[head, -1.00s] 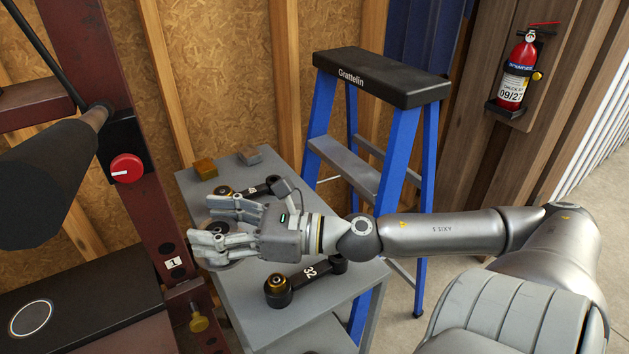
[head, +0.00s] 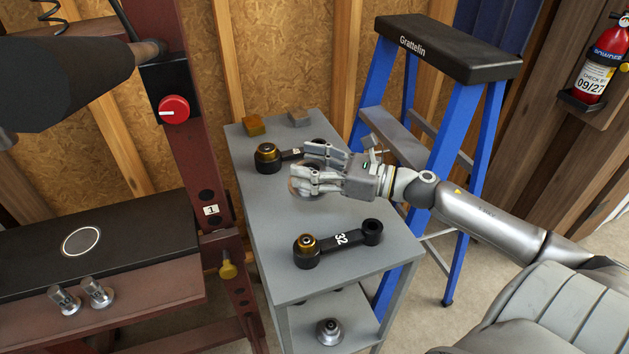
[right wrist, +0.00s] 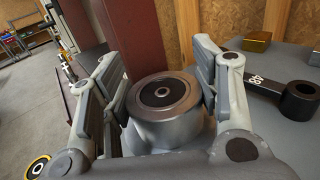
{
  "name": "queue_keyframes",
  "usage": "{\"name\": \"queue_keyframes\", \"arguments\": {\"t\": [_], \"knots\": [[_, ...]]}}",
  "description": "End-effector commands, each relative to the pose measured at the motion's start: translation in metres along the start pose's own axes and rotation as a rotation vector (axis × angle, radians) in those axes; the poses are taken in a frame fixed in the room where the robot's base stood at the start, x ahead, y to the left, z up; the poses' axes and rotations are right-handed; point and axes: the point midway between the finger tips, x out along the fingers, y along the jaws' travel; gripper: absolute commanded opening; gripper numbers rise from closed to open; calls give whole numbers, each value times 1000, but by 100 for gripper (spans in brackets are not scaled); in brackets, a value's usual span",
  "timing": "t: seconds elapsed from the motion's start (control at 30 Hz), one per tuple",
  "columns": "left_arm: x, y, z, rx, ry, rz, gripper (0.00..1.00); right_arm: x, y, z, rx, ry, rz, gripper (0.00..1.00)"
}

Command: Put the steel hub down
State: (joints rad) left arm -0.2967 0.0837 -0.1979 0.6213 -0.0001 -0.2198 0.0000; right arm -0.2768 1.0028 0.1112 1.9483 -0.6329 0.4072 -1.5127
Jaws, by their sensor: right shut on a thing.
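The steel hub (head: 296,189) is a round grey metal part in my right gripper (head: 314,169), over the grey table (head: 262,225) between two black wrenches. My left gripper is not in view.
The wrench marked 32 (head: 340,238) lies in front of the hub, the other wrench (head: 288,154) behind. A brass block (head: 253,125) and a grey block (head: 299,118) sit at the back. The red press post (head: 205,150) stands left, a blue stepladder (head: 370,90) behind right.

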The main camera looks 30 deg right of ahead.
Motion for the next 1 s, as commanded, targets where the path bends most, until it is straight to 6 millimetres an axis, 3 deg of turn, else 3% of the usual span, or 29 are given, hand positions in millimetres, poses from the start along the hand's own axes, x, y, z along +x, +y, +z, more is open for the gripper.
{"name": "queue_keyframes", "arguments": {"t": [0.37,0.6,1.0], "knots": [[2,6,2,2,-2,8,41,-3,-21,-23,-2,-6,0,1],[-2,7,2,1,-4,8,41,-3,-20,-49,-1,-6,1,1],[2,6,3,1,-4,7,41,-3,-20,-56,-3,-5,2,1]]}}
